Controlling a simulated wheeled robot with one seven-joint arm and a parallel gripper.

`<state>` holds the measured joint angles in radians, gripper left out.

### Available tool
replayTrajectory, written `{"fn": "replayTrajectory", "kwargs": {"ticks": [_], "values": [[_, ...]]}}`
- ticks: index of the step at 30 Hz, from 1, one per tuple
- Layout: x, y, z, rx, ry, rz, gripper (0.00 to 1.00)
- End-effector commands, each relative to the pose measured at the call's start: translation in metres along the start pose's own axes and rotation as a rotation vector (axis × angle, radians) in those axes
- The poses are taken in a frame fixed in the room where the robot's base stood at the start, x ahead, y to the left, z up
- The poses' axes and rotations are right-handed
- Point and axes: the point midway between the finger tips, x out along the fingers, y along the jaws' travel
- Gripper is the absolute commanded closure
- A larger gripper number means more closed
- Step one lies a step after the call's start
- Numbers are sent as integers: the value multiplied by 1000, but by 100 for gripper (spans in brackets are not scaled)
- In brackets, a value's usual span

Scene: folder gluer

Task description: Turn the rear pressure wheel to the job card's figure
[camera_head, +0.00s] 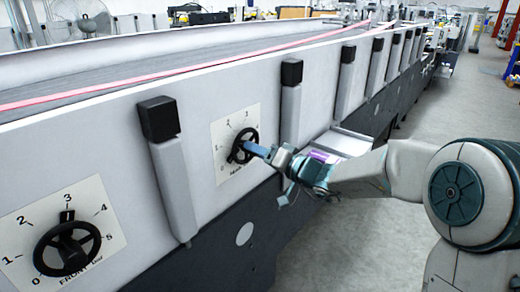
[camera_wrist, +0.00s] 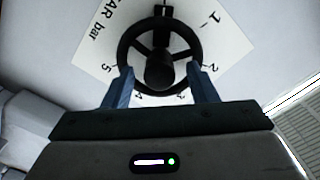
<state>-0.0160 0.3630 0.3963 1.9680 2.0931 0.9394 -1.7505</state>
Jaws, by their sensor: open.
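The rear pressure wheel (camera_head: 241,143) is a black spoked handwheel on a white dial plate (camera_head: 223,132), on the machine's side wall. In the wrist view the wheel (camera_wrist: 126,38) has a black block (camera_wrist: 161,12) at the picture's top, away from the 1 to 5 marks; in the head view that block looks to be at lower left, near 0. My gripper (camera_head: 258,150) is at the wheel. In the wrist view my gripper (camera_wrist: 160,70) is open, its blue fingers apart at either side of the wheel's lower rim. I cannot tell whether they touch it. I see no job card.
The front wheel (camera_head: 67,250), with its black block at 3, is on another dial at lower left. Upright posts with black caps (camera_head: 158,119) (camera_head: 291,73) flank the rear dial. A pale ledge (camera_head: 343,142) juts out right of it. Grey floor (camera_head: 330,240) is clear below.

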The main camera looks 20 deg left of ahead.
Motion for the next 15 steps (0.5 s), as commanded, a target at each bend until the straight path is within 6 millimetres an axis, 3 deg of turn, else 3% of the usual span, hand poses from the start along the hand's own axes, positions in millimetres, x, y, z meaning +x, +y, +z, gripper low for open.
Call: {"fn": "replayTrajectory", "kwargs": {"ticks": [9, 14, 15], "values": [[2, 0, 0, 0, 0, 0, 48], [2, 0, 0, 0, 0, 0, 92], [2, 0, 0, 0, 0, 0, 93]]}}
